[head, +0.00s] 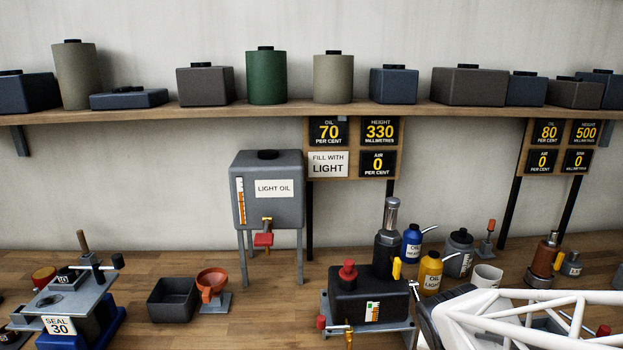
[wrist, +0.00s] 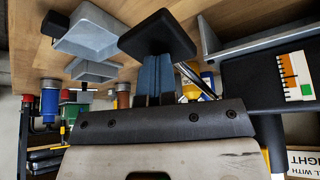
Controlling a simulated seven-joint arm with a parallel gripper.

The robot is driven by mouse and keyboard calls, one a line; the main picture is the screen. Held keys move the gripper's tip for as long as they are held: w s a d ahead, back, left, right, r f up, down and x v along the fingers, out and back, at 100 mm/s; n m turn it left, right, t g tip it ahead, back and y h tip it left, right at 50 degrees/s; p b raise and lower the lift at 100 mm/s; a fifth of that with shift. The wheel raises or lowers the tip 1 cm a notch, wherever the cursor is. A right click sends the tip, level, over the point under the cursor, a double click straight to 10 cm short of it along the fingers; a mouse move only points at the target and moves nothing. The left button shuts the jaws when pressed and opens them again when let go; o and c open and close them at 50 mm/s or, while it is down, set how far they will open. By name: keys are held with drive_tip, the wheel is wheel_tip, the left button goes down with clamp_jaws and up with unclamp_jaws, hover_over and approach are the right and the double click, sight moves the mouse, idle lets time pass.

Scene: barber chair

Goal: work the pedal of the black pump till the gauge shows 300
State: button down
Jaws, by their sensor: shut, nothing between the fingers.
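The black pump (head: 357,296) stands on a grey base in the head view, with a dark cylinder and steel rod (head: 390,215) raised above it. Its striped level strip also shows in the wrist view (wrist: 297,75). The board behind reads height 330 millimetres (head: 379,131), oil 70 and air 0 per cent. My gripper (wrist: 157,68) is shut and empty, at the pump's right side in the head view. A black pad (wrist: 157,33) shows at its fingertips; I cannot tell if it is the pedal or if they touch. My arm hides part of the pump's right side.
Blue (head: 411,243) and yellow (head: 431,272) oil bottles stand close beside the pump. A light oil tank (head: 268,205) stands behind left, with an orange funnel (head: 212,283) and black bin (head: 173,299) nearby. A second board (head: 561,147) reads 500 millimetres.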

drive_tip(key=shift+w+f, duration=0.2)
drive_tip(key=shift+f, duration=1.3)
drive_tip(key=shift+f, duration=0.2)
drive_tip(key=shift+w+f, duration=0.2)
drive_tip(key=shift+f, duration=0.1)
drive_tip(key=shift+w+f, duration=0.3)
drive_tip(key=shift+f, duration=0.2)
idle(0.6)
drive_tip(key=shift+s+r, duration=0.35)
drive_tip(key=shift+r, duration=1.3)
drive_tip(key=shift+s+r, duration=0.4)
drive_tip(key=shift+r, duration=1.25)
drive_tip(key=shift+s+r, duration=0.35)
drive_tip(key=shift+r, duration=1.4)
